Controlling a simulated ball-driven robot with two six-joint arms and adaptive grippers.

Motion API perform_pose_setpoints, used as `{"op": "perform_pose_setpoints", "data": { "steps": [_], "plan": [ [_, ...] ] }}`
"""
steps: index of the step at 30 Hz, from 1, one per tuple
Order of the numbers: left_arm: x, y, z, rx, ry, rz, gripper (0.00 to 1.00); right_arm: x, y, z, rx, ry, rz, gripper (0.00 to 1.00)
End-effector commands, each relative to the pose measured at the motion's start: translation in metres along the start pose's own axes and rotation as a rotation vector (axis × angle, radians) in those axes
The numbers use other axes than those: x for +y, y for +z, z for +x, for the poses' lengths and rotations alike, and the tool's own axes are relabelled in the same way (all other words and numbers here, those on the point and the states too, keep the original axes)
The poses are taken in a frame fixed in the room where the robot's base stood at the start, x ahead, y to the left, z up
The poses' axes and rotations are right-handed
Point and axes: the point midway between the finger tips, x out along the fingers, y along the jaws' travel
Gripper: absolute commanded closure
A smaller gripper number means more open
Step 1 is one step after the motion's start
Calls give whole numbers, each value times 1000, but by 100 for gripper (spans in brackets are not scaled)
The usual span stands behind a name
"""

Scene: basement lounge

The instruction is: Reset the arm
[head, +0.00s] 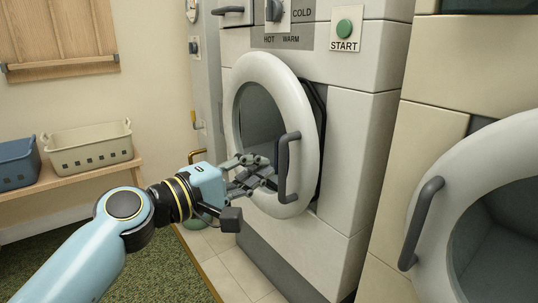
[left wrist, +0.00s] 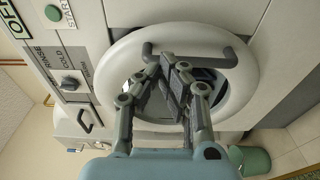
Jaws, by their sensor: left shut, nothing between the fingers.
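My left arm comes in from the left in the head view. Its gripper (head: 262,172) is shut and empty, in front of the round washer door (head: 303,110) and just left of its grey handle (head: 288,168). The door stands slightly ajar, with a dark gap along its right edge. In the left wrist view the shut fingers (left wrist: 174,82) point at the door ring (left wrist: 122,58), close below the handle bar (left wrist: 190,60). I cannot tell if the fingertips touch the handle. My right gripper is not in view.
A second machine with a round door (head: 425,200) stands at the right. A beige basket (head: 90,150) and a blue basket (head: 18,165) rest on a wooden bench (head: 85,178) at the left. A green bin (left wrist: 255,160) shows in the left wrist view. A green start button (head: 345,28) is above the door.

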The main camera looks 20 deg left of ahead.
Motion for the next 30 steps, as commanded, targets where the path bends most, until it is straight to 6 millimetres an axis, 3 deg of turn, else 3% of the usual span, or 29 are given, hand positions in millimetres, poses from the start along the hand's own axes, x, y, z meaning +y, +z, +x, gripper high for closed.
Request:
{"op": "perform_pose_setpoints", "data": {
  "steps": [6,11,14,17,20,24,27,30],
  "plan": [
    [0,1,-32,2,-2,4,100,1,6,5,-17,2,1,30],
    [0,2,-38,2,-1,5,100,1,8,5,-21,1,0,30],
    [-10,6,-44,3,-20,-8,100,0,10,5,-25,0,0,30],
    [-43,18,-63,8,-89,-35,100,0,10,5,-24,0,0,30],
    [-101,38,-92,-16,-254,42,100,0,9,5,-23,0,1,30],
    [-193,74,-156,-140,-571,265,100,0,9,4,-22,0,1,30],
    [-244,91,-207,-259,-784,425,100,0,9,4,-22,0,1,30],
    [-280,99,-256,-377,-965,558,100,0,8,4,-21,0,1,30]
  ]
}}
